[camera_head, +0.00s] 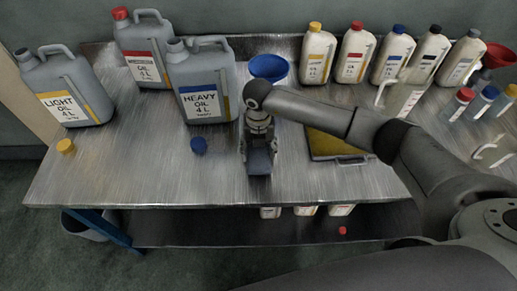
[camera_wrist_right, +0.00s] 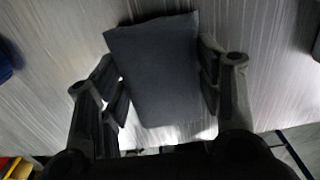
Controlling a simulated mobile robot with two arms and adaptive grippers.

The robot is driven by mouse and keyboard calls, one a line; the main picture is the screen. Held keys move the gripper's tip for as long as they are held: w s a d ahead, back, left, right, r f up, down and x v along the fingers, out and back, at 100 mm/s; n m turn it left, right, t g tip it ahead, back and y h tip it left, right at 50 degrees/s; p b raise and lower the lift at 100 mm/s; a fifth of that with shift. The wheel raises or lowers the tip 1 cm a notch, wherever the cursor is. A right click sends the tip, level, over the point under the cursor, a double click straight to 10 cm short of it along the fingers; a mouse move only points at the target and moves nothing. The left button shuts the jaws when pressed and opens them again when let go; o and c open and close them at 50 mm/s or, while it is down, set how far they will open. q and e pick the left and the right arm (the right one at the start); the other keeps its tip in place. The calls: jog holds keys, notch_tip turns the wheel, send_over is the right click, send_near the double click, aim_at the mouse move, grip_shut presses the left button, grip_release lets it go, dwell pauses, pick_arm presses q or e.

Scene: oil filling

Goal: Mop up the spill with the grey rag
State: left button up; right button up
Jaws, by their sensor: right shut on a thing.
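The grey rag (camera_head: 259,161) is at the front middle of the metal bench, under my right gripper (camera_head: 258,145). In the right wrist view the rag (camera_wrist_right: 155,70) is a dark grey block between the two fingers of my right gripper (camera_wrist_right: 160,85). The gripper is shut on it. I cannot tell whether the rag touches the bench top or hangs just above it. No spill shows clearly; the area under the rag and my arm is hidden. My left gripper is not in view.
A tray with yellowish contents (camera_head: 349,160) lies right, partly under my arm. A LIGHT OIL can (camera_head: 62,88) stands far left.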

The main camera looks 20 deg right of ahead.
jog(key=shift+f, duration=0.35)
jog(key=shift+a, duration=0.1)
